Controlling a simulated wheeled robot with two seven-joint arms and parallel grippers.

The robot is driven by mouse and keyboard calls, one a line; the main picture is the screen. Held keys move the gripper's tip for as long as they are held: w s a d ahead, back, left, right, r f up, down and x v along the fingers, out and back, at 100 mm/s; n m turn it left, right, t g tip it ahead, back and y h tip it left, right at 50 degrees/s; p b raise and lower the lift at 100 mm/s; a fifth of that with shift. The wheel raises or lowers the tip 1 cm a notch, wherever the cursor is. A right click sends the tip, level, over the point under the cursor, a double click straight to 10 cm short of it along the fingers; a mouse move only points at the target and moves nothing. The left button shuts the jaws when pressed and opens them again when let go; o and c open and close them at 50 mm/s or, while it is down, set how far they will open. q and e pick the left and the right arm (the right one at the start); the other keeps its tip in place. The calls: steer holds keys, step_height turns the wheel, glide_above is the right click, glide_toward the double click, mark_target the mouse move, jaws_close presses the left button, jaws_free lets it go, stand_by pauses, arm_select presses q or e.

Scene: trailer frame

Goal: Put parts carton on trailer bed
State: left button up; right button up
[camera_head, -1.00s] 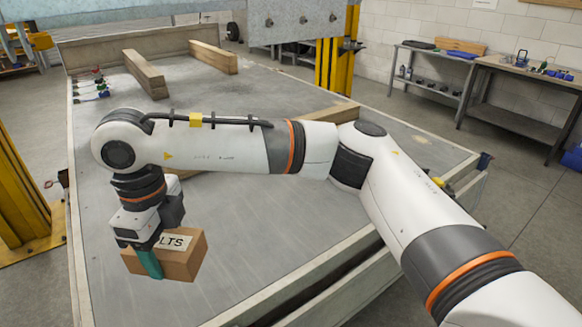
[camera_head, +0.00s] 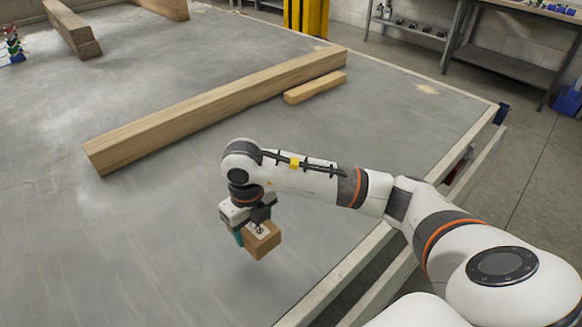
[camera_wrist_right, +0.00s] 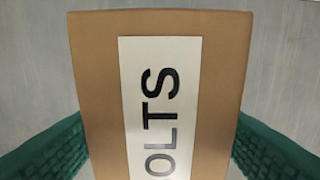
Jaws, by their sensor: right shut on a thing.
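The parts carton (camera_head: 264,243) is a small brown box with a white label. In the right wrist view the carton (camera_wrist_right: 220,60) fills the middle, and its label reads "OLTS", cut off at the lower edge. My right gripper (camera_head: 245,232) is shut on the carton, with a green finger pad on each side of it. The carton is over the grey metal trailer bed (camera_head: 150,240); I cannot tell whether its underside touches the bed. My left gripper is not in view.
A long wooden beam (camera_head: 215,108) lies across the bed beyond the carton, with a short block (camera_head: 315,87) beside it. More beams (camera_head: 72,28) lie farther back. The bed's edge rail (camera_head: 345,275) runs along the right. The bed left of the carton is clear.

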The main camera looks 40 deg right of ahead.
steer(key=f, duration=0.6)
steer(key=shift+d+f, duration=0.1)
steer(key=shift+d, duration=0.1)
step_height(320, 180, down, 4)
steer(key=shift+s+r, duration=0.1)
steer(key=shift+r, duration=0.05)
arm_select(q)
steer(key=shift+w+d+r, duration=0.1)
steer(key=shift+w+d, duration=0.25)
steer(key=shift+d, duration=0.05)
arm_select(e)
steer(key=shift+f, duration=0.2)
steer(key=shift+f, duration=0.1)
steer(key=o, duration=0.7)
steer(key=shift+f, duration=0.1)
steer(key=o, duration=0.5)
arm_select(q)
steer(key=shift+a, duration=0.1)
